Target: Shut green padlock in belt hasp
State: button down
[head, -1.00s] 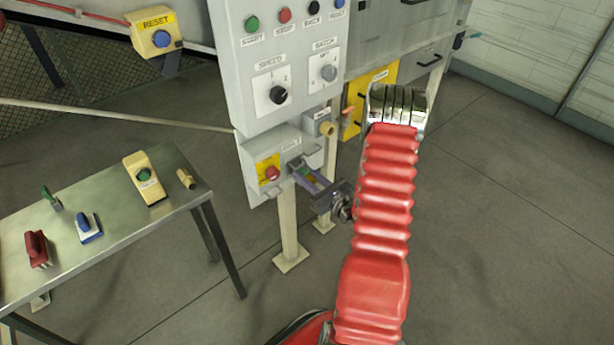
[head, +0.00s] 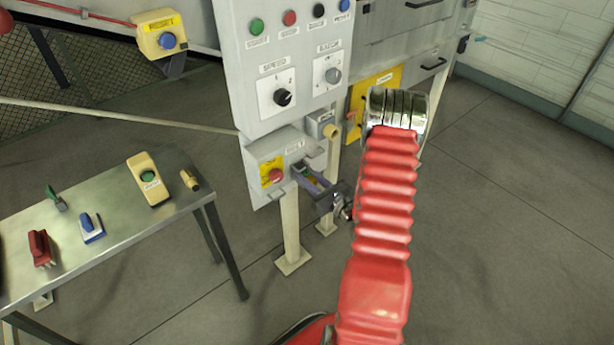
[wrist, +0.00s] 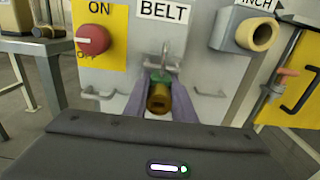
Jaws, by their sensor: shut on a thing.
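The green padlock (wrist: 157,76) is between the two purple fingers of my gripper (wrist: 159,100), with its brass-coloured end (wrist: 160,97) facing the wrist camera. My gripper is shut on it, in front of the belt box. A grey metal loop (wrist: 165,60) rises above the padlock at the belt hasp, just under the BELT label (wrist: 164,11). I cannot tell whether the shackle passes through the hasp or is closed. In the head view my gripper (head: 312,180) reaches the belt box (head: 262,190) from the right, and the padlock is mostly hidden.
The red belt knob (wrist: 92,39) on its yellow plate is left of the hasp. The INCH box (wrist: 245,33) juts out on the right. The control panel (head: 300,105) stands above. A metal table (head: 120,215) with several small devices is at the left.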

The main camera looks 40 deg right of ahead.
jog(key=c, duration=1.4)
grip_release()
jog(key=shift+o, duration=0.2)
jog(key=o, duration=0.6)
jog(key=shift+s, duration=0.1)
jog(key=shift+s, duration=3.45)
